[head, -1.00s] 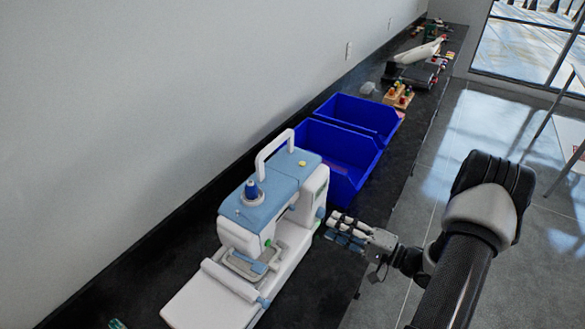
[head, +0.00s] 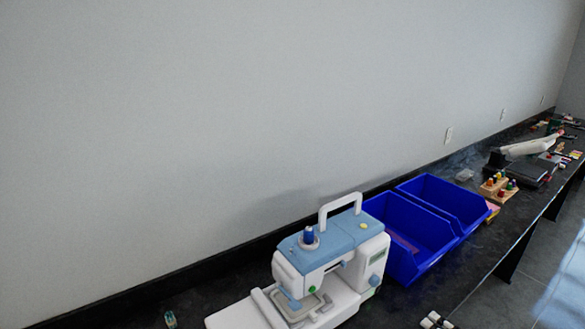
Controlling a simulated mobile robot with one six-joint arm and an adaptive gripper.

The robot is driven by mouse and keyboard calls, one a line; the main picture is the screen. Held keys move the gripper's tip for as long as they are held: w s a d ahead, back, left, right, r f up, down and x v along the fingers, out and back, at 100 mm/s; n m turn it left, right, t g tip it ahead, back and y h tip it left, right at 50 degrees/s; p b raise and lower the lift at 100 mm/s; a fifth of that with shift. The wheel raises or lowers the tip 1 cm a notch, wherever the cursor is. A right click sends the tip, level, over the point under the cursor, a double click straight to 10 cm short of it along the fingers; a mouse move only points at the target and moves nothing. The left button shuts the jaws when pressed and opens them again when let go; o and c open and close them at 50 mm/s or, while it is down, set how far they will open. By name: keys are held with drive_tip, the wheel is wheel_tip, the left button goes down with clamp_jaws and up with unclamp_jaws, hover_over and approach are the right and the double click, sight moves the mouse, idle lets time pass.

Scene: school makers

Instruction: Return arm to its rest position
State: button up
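The top of my gripper (head: 433,321) just shows at the bottom edge of the head view, right of the sewing machine and in front of the blue bins. Only a few of its pale finger parts are in the picture. The rest of my gripper and arm is cut off below the frame. I cannot tell whether its fingers are open or shut, and I see nothing held in it.
A white and blue sewing machine (head: 345,244) stands on the black counter (head: 500,238). Two blue bins (head: 405,270) sit beside it. Wooden blocks with colored pegs (head: 497,190) and other items lie farther right. A grey wall backs the counter.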

drive_tip(key=w+d+r+n+g+h, duration=0.15)
drive_tip(key=w+r+n+h, duration=0.25)
drive_tip(key=w+r+h, duration=0.45)
drive_tip(key=s+a+r+n+g+h+b, duration=0.1)
drive_tip(key=a+r+h, duration=0.1)
drive_tip(key=r, duration=0.2)
drive_tip(key=s+a+r+n+g+h, duration=0.1)
drive_tip(key=r+g+h, duration=0.1)
drive_tip(key=r, duration=0.3)
drive_tip(key=s+a+n+g+y, duration=0.1)
drive_tip(key=s+a+n+g, duration=0.1)
drive_tip(key=s+a, duration=0.8)
drive_tip(key=s+a+r+n+g+y+b, duration=0.1)
drive_tip(key=s+a+n+g+y, duration=0.1)
drive_tip(key=s+a, duration=0.7)
drive_tip(key=s+g, duration=0.1)
drive_tip(key=s, duration=0.6)
drive_tip(key=shift+a+r+n, duration=0.2)
drive_tip(key=shift+a+n, duration=0.1)
drive_tip(key=shift+a, duration=0.1)
